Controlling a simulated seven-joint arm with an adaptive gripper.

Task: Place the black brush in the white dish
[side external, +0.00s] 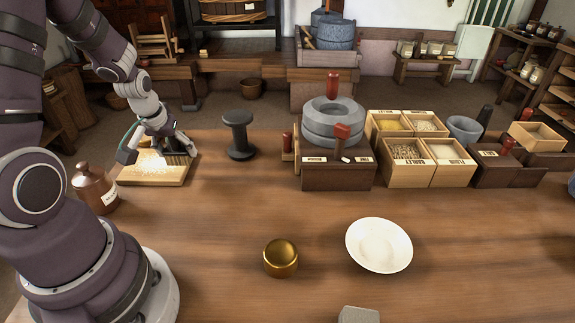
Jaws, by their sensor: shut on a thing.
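The white dish (379,246) stands empty on the front right part of the table. My gripper (184,149) is at the left, low over a pale wooden board (140,176). It is shut on the black brush (178,159), whose dark bristles show beneath the fingers. My gripper hides part of the brush, and I cannot tell whether the bristles touch the board. The brush is far to the left of the dish and behind it.
A dark spool-shaped piece (239,136) stands right of my gripper. A brown jug (94,188) is near the board. A quern (333,123) and grain boxes (407,174) line the back. The table's middle is clear.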

